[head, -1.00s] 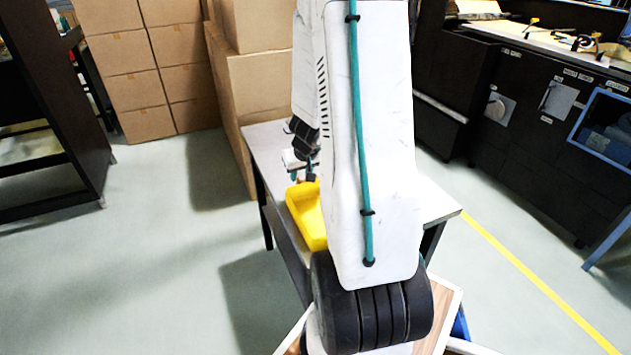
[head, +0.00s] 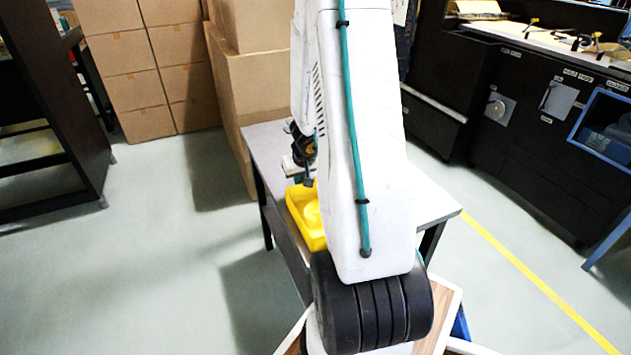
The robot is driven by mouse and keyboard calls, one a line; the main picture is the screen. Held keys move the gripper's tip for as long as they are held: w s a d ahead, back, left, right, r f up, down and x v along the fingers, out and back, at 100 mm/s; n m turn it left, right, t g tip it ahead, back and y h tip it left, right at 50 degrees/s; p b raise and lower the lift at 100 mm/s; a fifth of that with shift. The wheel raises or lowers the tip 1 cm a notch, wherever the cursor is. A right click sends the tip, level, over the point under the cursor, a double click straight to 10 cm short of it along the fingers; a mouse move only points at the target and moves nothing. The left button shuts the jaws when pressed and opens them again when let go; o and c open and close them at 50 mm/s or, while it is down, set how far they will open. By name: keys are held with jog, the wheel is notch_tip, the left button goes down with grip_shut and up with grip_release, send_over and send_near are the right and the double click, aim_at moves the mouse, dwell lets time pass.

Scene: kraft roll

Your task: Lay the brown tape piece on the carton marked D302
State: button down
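My gripper (head: 304,178) shows small beside my white arm, just above the far end of a yellow bin (head: 315,240). My arm hides part of it, and I cannot tell whether its fingers are open or shut. I cannot make out the brown tape piece. Brown cartons stand in a near stack (head: 262,95) behind the table and a far stack (head: 130,85) at the upper left. No D302 mark is legible on any of them.
The yellow bin sits on a grey-topped table (head: 432,203), whose right side looks bare. A black shelf (head: 85,110) stands at the left, black cabinets (head: 520,125) at the right. Grey floor (head: 150,240) is clear at the left.

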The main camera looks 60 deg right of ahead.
jog(key=shift+r, duration=0.25)
jog(key=shift+r, duration=1.55)
jog(key=s+d, duration=0.3)
jog(key=d, duration=0.2)
jog(key=s+d, duration=0.3)
jog(key=d, duration=0.2)
jog(key=s+d, duration=0.3)
jog(key=d, duration=0.2)
jog(key=shift+s+d, duration=0.2)
jog(key=shift+s, duration=0.05)
